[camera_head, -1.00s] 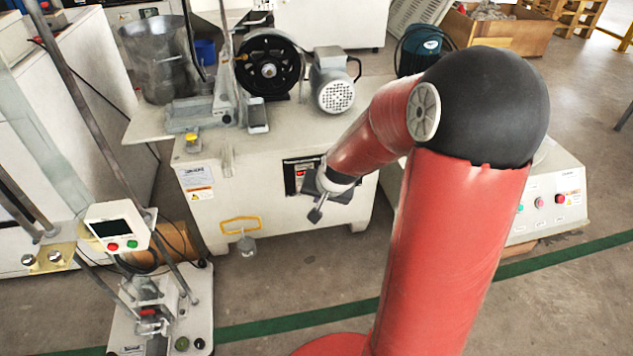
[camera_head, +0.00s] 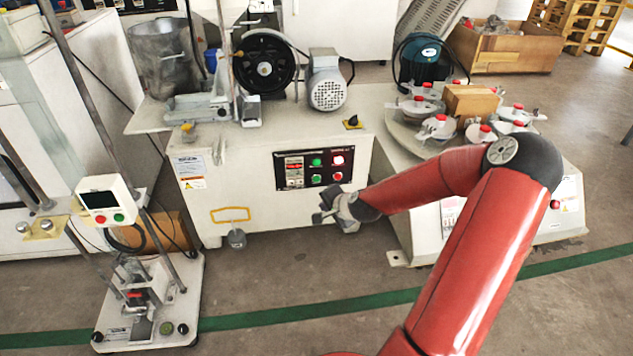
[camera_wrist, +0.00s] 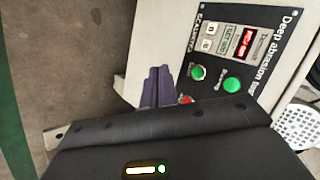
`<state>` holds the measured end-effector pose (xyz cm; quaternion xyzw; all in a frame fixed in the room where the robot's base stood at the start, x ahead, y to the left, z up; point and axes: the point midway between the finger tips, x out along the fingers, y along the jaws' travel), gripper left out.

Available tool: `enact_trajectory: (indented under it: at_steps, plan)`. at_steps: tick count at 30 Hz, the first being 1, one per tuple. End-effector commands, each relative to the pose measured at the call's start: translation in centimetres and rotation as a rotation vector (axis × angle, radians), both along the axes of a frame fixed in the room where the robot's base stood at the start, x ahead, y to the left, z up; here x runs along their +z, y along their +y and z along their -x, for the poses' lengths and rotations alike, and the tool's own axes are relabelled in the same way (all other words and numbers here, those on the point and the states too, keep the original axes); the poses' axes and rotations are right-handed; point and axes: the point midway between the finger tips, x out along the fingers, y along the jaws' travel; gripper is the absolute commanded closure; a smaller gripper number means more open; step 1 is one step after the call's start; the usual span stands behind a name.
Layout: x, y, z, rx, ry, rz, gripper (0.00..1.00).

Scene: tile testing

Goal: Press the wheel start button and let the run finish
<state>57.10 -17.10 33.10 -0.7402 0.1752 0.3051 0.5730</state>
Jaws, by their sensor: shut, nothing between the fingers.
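The wheel machine is a cream cabinet (camera_head: 240,205) with a black wheel (camera_head: 264,63) and a grey motor (camera_head: 326,88) on top. In the wrist view, the panel (camera_wrist: 262,62) shows one green button (camera_wrist: 197,72), another green button (camera_wrist: 231,85) and a red button (camera_wrist: 185,100) partly behind my wrist housing. The button labels are too small to read surely. My gripper (camera_head: 320,216) is shut and empty, below and right of the panel, apparently apart from the buttons.
A small stand with a display box (camera_head: 104,200) stands at left. At right is a round-table machine (camera_head: 410,135) with several red-knobbed clamps, close to my forearm. A yellow handle (camera_head: 230,214) is low on the cabinet front.

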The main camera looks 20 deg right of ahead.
Motion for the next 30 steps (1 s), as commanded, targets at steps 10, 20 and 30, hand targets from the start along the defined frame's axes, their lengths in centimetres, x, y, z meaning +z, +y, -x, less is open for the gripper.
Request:
enact_trajectory:
  at_steps: [10,20,30]
  plan:
    - [0.0,-0.4,-1.6,0.003,0.000,0.002,1.00]
    - [0.0,-1.6,-6.1,0.003,0.000,0.001,1.00]
    - [-0.1,-2.4,-8.3,0.002,0.002,0.001,1.00]
